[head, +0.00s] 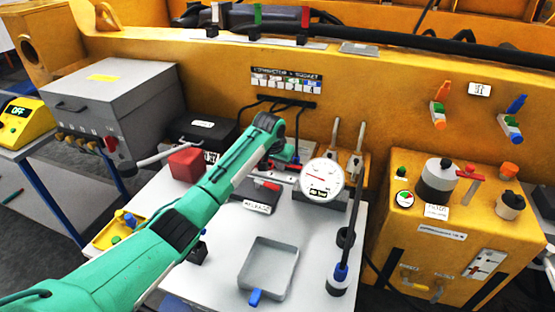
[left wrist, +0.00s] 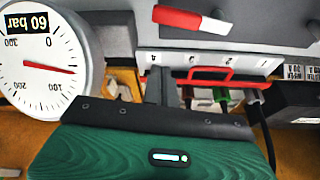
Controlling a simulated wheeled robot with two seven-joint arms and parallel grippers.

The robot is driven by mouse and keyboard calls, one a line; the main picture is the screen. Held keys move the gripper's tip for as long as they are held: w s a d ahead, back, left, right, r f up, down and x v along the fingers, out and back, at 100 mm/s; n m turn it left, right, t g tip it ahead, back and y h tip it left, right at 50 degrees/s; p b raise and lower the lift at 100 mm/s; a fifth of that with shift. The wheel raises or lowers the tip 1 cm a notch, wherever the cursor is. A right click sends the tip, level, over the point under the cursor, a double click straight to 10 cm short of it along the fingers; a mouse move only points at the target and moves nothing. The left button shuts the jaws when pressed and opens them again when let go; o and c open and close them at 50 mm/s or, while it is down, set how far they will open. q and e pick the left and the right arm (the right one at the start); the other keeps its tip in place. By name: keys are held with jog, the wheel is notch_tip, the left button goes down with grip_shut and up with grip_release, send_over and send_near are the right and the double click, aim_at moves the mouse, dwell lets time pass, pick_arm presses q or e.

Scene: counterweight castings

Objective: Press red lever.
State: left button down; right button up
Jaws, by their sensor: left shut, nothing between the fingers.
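Several red handles show, and I cannot tell which is the red lever. A red-tipped lever (head: 267,186) lies on the grey unit behind the RELEASE label; a red and white handle (left wrist: 190,20) shows at the top of the left wrist view. Another red lever (head: 305,16) stands upright on the top rail, beside a green (head: 257,15) and a white one (head: 214,14). My left gripper (head: 294,163) is over the grey unit, left of the round gauge, partly hidden by my arm. Its closed fingers (left wrist: 159,85) hold nothing and point at a numbered strip. My right gripper is not in view.
The gauge (head: 322,179) stands close to the gripper; it also shows in the left wrist view (left wrist: 45,55). A red block (head: 186,163) and a grey tray (head: 269,268) are on the white table. A valve with a red handle (head: 470,173) is on the yellow cabinet.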

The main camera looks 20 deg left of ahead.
aim_at(267, 184)
pick_arm(q)
jog(key=x, duration=0.5)
jog(key=shift+p, duration=0.35)
jog(key=shift+s+a+r+p, duration=0.1)
jog(key=shift+s+a+p, duration=0.05)
jog(key=shift+s+p, duration=0.4)
jog(key=shift+s+a+r+p, duration=0.1)
jog(key=shift+s+p, duration=0.2)
jog(key=shift+s, duration=0.35)
jog(key=shift+s+a+f+p, duration=0.15)
jog(key=shift+s+p, duration=0.2)
jog(key=shift+s, duration=0.4)
